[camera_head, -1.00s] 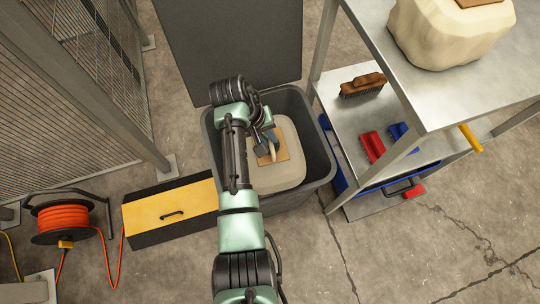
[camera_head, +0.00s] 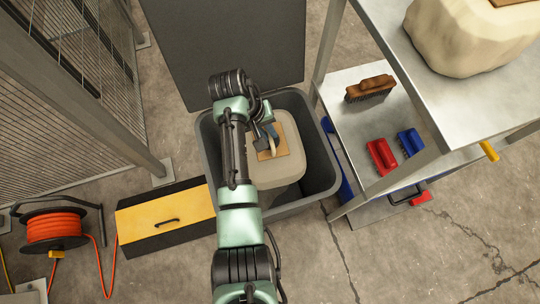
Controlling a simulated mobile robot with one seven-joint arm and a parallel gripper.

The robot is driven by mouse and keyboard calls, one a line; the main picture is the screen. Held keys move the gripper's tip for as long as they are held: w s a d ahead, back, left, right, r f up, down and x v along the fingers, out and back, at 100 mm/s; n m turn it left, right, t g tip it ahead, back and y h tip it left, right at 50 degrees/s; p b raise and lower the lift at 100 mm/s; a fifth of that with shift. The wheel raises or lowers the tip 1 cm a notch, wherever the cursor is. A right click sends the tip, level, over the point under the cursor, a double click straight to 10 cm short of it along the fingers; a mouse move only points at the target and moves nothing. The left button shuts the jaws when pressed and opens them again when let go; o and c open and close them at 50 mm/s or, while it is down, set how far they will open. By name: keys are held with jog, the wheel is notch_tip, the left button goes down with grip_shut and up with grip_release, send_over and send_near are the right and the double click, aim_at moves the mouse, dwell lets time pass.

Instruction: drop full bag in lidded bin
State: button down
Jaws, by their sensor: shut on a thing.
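The grey bin (camera_head: 322,178) stands open below my arm, its dark lid (camera_head: 235,45) swung up at the back. A pale beige full bag (camera_head: 284,176) with a tan patch on top is inside the bin's opening, toward its left side. My gripper (camera_head: 268,147) is above the bin and shut on the bag at the tan patch (camera_head: 280,138). My arm covers the bag's left part. How far the bag hangs above the bin's floor cannot be told.
A metal shelf unit (camera_head: 345,88) stands at the right, with another pale bag (camera_head: 470,38) on top and a brown brush (camera_head: 370,88) below. A yellow-topped black box (camera_head: 168,220) and an orange cable reel (camera_head: 54,228) are at the left. A mesh fence (camera_head: 60,110) stands behind them.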

jog(key=shift+w+f+b, duration=0.1)
jog(key=shift+f+b, duration=0.65)
jog(key=shift+f, duration=0.2)
jog(key=c, duration=1)
grip_release()
jog(key=shift+o, duration=0.9)
jog(key=p+v, duration=0.2)
jog(key=v, duration=1.1)
jog(key=shift+p, duration=0.4)
